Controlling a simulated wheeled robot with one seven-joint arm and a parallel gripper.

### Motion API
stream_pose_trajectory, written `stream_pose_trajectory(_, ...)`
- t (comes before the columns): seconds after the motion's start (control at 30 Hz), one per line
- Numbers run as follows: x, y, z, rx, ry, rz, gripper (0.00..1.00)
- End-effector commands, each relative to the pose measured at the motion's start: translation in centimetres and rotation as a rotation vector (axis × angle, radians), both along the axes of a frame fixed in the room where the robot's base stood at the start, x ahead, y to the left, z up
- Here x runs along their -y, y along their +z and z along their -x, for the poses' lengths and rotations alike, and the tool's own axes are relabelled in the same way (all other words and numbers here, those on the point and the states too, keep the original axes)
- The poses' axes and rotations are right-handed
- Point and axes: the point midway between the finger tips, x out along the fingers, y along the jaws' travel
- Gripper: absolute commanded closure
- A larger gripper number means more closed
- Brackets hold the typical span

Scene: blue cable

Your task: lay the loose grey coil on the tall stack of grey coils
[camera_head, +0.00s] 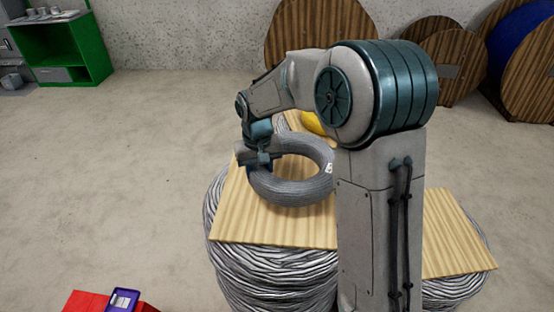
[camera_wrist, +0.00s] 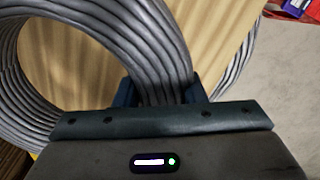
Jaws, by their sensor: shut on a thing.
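The loose grey coil (camera_head: 290,192) is a thick ring with a small white mark on its right side. My gripper (camera_head: 262,158) is shut on the coil's left side, and the coil is over a wooden board (camera_head: 270,228). I cannot tell whether it touches the board. In the wrist view the coil (camera_wrist: 150,40) passes between the two fingers of my gripper (camera_wrist: 160,92). A large stack of grey coils (camera_head: 270,275) is under this board. My arm hides part of the coil's right side and of the board.
Another wooden board (camera_head: 455,240) lies on grey cable (camera_head: 462,292) at the right. A yellow thing (camera_head: 312,122) is partly hidden behind my arm. Wooden drums (camera_head: 440,62) and a green cabinet (camera_head: 75,50) stand at the back. A red box (camera_head: 88,302) is at front left.

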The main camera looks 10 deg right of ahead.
Motion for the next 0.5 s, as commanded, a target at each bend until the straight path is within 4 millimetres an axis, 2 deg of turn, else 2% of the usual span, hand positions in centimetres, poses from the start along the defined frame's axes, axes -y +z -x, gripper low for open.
stream_pose_trajectory(0.03,-0.8,-0.2,0.1,0.002,0.004,0.002,1.0)
stream_pose_trajectory(0.2,-2.3,-1.1,0.3,0.004,0.003,0.0,1.0)
stream_pose_trajectory(0.37,-2.6,-1.8,0.4,0.003,0.0,0.0,1.0)
stream_pose_trajectory(0.5,-2.6,-3.6,0.5,0.001,0.002,0.001,1.0)
